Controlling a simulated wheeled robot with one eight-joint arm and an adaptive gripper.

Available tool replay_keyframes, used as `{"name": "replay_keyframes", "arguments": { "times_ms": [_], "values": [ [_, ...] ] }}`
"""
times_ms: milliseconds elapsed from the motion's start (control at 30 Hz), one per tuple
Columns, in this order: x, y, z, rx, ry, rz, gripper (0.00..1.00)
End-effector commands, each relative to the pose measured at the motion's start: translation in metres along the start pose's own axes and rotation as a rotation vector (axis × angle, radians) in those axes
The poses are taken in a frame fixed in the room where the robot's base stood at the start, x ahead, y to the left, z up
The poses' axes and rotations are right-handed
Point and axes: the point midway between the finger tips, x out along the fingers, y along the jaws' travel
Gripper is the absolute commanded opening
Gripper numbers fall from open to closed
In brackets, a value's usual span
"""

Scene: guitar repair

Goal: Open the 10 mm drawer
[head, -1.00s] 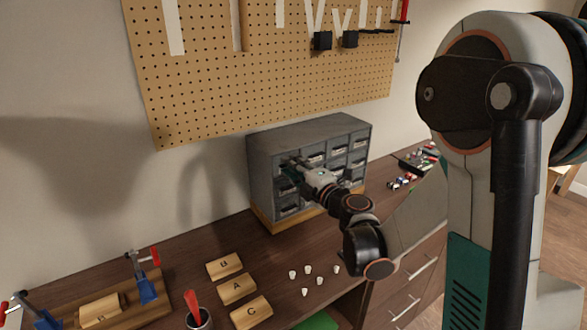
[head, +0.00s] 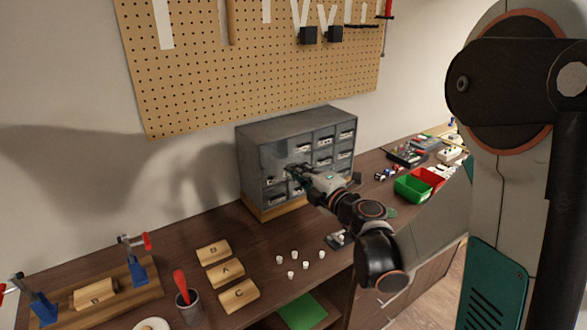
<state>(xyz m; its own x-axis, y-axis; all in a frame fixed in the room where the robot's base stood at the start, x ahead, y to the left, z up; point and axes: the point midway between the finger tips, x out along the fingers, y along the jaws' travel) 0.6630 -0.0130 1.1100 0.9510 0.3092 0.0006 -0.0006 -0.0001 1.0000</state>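A grey cabinet of small labelled drawers (head: 262,150) stands on a wooden base at the back of the bench, below the pegboard. The labels are too small to read, so I cannot tell which drawer is the 10 mm one. My gripper (head: 292,172) is at the cabinet's front, at the left and middle columns, about mid-height. Its fingertips are small and dark against the drawer fronts. I cannot tell whether they touch a handle or are open or shut. The gripper and wrist hide part of the lower drawers. No drawer is clearly pulled out.
Several small white pieces (head: 294,255) lie in front of the cabinet, near wooden blocks marked B (head: 213,252), A (head: 225,273) and C (head: 239,295). A green bin (head: 413,189) and a red bin (head: 428,178) stand right of the cabinet. A clamped board (head: 140,295) lies at left.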

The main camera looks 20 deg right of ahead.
Motion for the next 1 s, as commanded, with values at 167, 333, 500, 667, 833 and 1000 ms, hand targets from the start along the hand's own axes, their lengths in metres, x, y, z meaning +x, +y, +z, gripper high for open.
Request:
{"name": "replay_keyframes", "arguments": {
  "times_ms": [167,333,500,667,833,1000],
  "values": [
    [-0.008,0.0,0.0,-0.001,0.0,-0.001,0.0],
    [-0.007,0.0,0.0,-0.001,0.0,-0.001,0.0],
    [-0.007,0.0,0.0,0.0,0.0,-0.001,0.23],
    [-0.007,0.0,0.0,0.0,0.0,-0.001,0.23],
    [-0.01,0.0,0.0,0.0,-0.001,-0.001,0.23],
    [-0.03,0.0,0.001,0.0,-0.003,-0.001,0.23]
  ]
}}
